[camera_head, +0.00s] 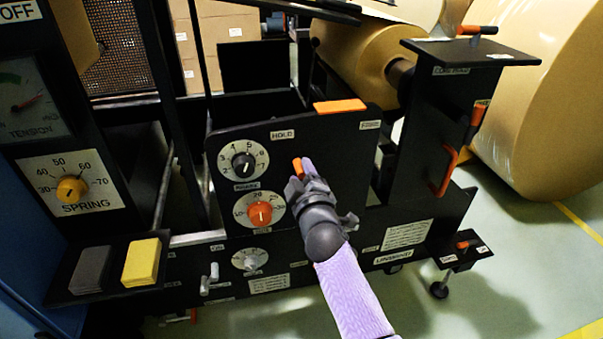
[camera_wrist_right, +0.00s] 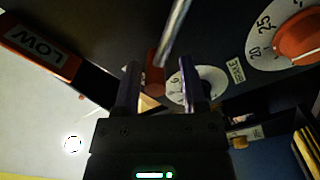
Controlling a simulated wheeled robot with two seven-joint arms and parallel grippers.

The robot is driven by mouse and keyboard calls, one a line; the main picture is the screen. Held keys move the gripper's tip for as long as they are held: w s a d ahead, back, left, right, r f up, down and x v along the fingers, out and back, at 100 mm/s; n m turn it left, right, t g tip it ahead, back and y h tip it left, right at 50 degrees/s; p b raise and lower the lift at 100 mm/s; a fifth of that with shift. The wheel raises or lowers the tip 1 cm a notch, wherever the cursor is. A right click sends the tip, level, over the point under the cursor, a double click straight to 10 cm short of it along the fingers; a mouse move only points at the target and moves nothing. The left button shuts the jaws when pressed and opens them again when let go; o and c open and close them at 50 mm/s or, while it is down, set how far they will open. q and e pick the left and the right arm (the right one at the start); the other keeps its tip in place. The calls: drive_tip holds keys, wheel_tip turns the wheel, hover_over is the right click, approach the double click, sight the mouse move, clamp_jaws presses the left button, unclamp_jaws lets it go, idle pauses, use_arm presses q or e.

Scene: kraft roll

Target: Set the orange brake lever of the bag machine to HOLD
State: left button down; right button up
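The orange brake lever (camera_head: 298,167) shows in the head view as a short upright orange grip, just past the tip of my right gripper (camera_head: 304,180), on the black panel below the HOLD label (camera_head: 283,134). In the right wrist view the orange grip (camera_wrist_right: 153,76) lies between the two fingers of my right gripper (camera_wrist_right: 159,85), nearer the left finger. The fingers stand apart, with a gap to the right finger. In the head view the gripper hides the lever's lower part, so its exact setting is unclear. My left gripper is not in view.
Left of the lever are a black-knob dial (camera_head: 243,163) and an orange-knob dial (camera_head: 259,211). An orange block (camera_head: 340,106) tops the panel. An orange handle (camera_head: 444,170) stands to the right. Large kraft rolls (camera_head: 545,100) fill the right back.

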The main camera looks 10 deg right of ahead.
drive_tip(key=shift+o, duration=0.3)
drive_tip(key=shift+r, duration=0.1)
drive_tip(key=shift+s+r, duration=0.1)
drive_tip(key=s+p, duration=0.5)
drive_tip(key=s, duration=0.4)
drive_tip(key=shift+s+d, duration=0.15)
drive_tip(key=shift+s, duration=0.2)
